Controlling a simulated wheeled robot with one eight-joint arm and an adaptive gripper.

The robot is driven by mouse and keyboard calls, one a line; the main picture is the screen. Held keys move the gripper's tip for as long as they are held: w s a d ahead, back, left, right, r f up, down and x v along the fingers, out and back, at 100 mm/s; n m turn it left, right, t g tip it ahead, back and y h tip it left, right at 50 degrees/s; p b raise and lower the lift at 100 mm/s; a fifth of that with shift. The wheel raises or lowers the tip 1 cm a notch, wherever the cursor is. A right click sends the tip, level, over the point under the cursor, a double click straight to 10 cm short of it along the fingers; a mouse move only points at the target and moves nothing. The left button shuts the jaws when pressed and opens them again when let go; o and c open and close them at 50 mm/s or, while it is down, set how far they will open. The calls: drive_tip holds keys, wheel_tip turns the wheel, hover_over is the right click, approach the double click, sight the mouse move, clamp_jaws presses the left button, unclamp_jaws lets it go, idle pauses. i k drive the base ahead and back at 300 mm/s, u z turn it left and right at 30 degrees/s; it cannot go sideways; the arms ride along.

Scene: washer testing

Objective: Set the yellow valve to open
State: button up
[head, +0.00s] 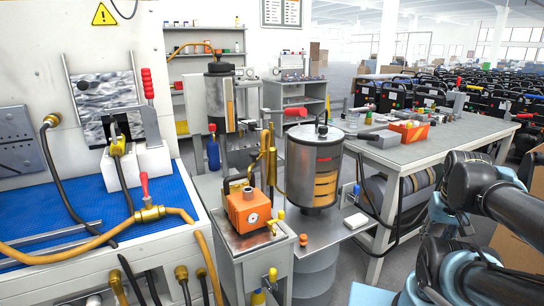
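Several yellow parts show in the head view, and I cannot tell for certain which is the yellow valve. A small yellow knob (272,274) sits on the front of the grey cart. Another small yellow part (281,214) is by the orange pump unit (248,209). A yellow fitting (118,146) is on the hose at the left panel. Whether any of them is open or shut is too small to tell. My arm (480,200) is at the right edge, well apart from these parts. My gripper is not in view.
A brass valve with a red handle (148,211) joins the yellow hose over the blue mat (75,205). A steel tank (314,167) stands right of the orange unit. A grey workbench (455,135) is behind my arm. Hoses hang below the left bench.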

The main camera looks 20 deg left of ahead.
sight(273, 272)
drive_tip(key=u, duration=1.6)
